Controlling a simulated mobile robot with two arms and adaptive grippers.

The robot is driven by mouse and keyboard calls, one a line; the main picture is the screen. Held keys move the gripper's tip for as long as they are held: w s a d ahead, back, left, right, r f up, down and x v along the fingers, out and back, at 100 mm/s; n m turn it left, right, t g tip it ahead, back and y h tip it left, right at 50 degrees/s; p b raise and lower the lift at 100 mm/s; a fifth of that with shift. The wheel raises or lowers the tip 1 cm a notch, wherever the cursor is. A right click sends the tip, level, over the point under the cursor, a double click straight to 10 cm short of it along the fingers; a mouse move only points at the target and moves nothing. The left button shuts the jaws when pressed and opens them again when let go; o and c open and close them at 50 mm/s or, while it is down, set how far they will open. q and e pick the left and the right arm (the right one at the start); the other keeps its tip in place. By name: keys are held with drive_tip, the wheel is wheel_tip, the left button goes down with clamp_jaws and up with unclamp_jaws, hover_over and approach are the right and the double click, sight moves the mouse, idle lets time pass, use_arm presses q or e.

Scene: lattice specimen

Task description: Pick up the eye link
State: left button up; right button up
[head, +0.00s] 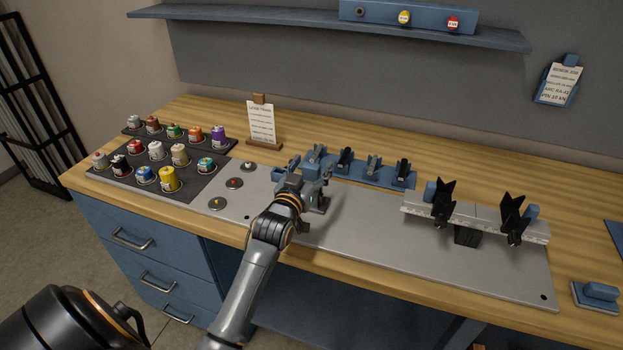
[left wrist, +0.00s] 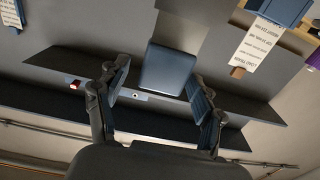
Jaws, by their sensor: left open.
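My left gripper (head: 303,184) is over the grey metal plate, just in front of the left end of a blue rack (head: 385,180). Its two fingers show spread apart in the left wrist view (left wrist: 158,97), with nothing clamped between them. A blue block (left wrist: 168,68) shows in the gap between the fingertips in that view. The rack bears several small blue and black parts, among them a blue one (head: 314,154) right behind the gripper and a black one (head: 403,171) at the right. I cannot tell which part is the eye link. My right gripper is not in view.
Several coloured capped jars (head: 168,179) stand on dark mats at the left. Three round discs (head: 234,184) lie left of the gripper. A note stand (head: 262,122) is behind. Two black V-shaped holders (head: 443,202) stand on a bar at the right. The plate's middle is clear.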

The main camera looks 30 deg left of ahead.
use_arm(q)
clamp_jaws()
idle(0.3)
drive_tip(key=shift+r, duration=0.15)
wheel_tip(320, 180, up, 10)
drive_tip(key=shift+f+b, duration=0.1)
drive_tip(key=shift+b, duration=0.2)
drive_tip(key=c, duration=0.8)
unclamp_jaws()
drive_tip(key=shift+c, duration=0.2)
drive_tip(key=c, duration=0.3)
drive_tip(key=shift+c, duration=0.2)
